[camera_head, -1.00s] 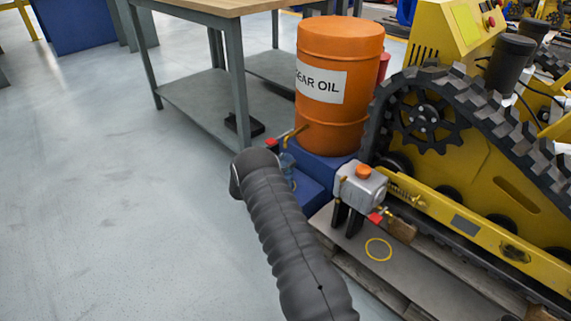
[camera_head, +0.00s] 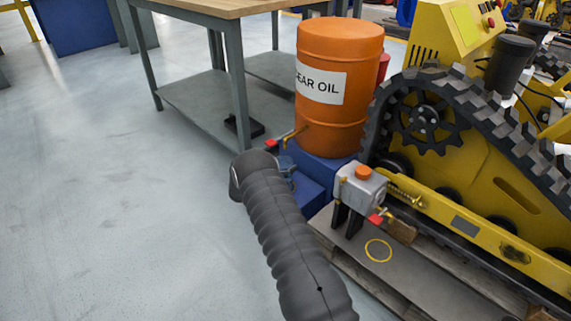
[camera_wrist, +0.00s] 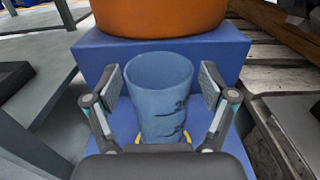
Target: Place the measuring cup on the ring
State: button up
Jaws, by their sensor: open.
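The measuring cup (camera_wrist: 160,95) is a translucent blue cup with dark markings, upright on the blue stand in the wrist view. My gripper (camera_wrist: 165,85) is open, with one finger pad on each side of the cup; a small gap shows at the pads. A bit of yellow shows at the cup's base. In the head view my gripper (camera_head: 288,172) is mostly hidden behind my dark arm, and I cannot make out the cup there. The yellow ring (camera_head: 378,250) lies empty on the grey plate of the pallet, to the right of my arm.
An orange gear oil drum (camera_head: 338,100) with a red-handled tap stands on the blue stand (camera_head: 318,168). A grey gearbox (camera_head: 360,190) on black legs stands behind the ring. The yellow tracked carrier (camera_head: 480,170) fills the right. A workbench (camera_head: 235,75) stands at the back left.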

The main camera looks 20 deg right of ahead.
jog(key=v, duration=1.1)
jog(key=shift+a+p, duration=0.35)
jog(key=shift+a, duration=0.05)
